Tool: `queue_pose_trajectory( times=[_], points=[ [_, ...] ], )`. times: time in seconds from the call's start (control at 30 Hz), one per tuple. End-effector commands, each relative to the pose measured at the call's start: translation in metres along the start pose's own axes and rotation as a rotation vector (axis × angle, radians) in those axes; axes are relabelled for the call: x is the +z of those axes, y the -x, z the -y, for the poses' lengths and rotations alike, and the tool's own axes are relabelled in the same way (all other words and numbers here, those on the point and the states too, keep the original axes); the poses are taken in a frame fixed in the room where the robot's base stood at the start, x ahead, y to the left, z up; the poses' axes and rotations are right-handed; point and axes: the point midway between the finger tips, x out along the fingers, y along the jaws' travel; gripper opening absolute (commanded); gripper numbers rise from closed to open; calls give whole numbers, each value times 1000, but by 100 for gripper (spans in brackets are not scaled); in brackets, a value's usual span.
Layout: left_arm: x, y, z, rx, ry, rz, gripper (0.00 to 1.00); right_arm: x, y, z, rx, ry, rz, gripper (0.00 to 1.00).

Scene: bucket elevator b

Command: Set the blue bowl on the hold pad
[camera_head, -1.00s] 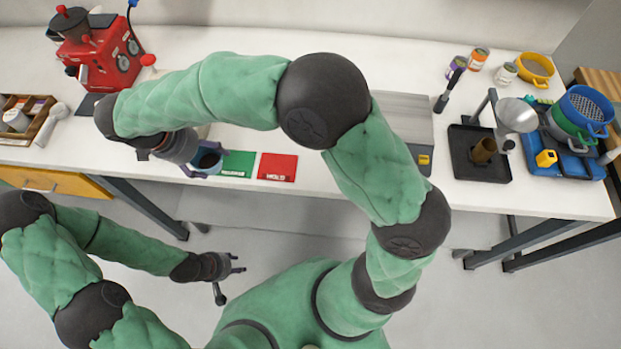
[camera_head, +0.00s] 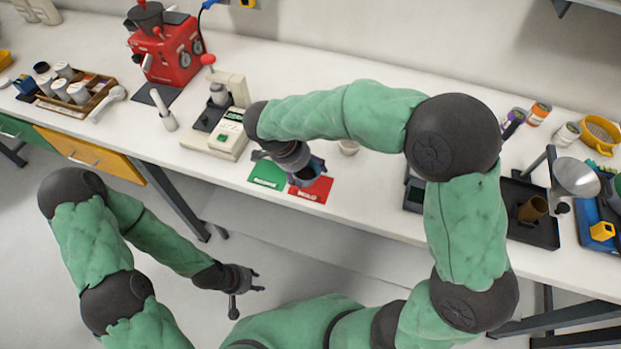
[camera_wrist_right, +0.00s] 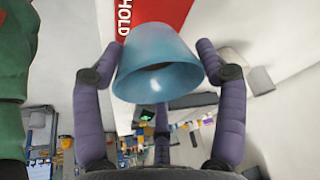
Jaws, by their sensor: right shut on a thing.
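My right gripper (camera_head: 305,174) is shut on the blue bowl, which is mostly hidden by the gripper in the head view. My left gripper (camera_head: 248,279) is open and empty, low in front of the table.
A green pad (camera_head: 268,174) lies left of the hold pad. A white device (camera_head: 221,120) and a red machine (camera_head: 168,52) stand behind and left. A small cup (camera_head: 348,147) stands behind the right arm. A black tray (camera_head: 535,225) is at right.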

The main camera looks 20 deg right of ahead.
Motion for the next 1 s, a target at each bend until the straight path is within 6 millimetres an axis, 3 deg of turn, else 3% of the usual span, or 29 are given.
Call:
queue_pose_trajectory(
  times=[0.27, 0.43, 0.87, 0.9, 0.97, 1.0],
  points=[
    [0, -6, 2, 0, 0, 0, 40, -6, -20, -2, 2, -1, 1, 30],
    [0, -15, 5, 0, 0, 0, 40, 5, -43, -1, 0, 0, 0, 30],
    [-1, -19, 7, 0, 0, 0, 40, 8, -47, -1, -1, -1, 0, 30],
    [-1, -18, 6, 0, 0, 0, 40, 7, -47, -1, 0, 0, 0, 81],
    [-1, -18, 6, 0, 0, 0, 40, 7, -46, -1, 0, 0, 0, 96],
    [-1, -17, 6, 0, 0, 0, 40, 7, -46, -1, 0, 0, 0, 96]
  ],
)
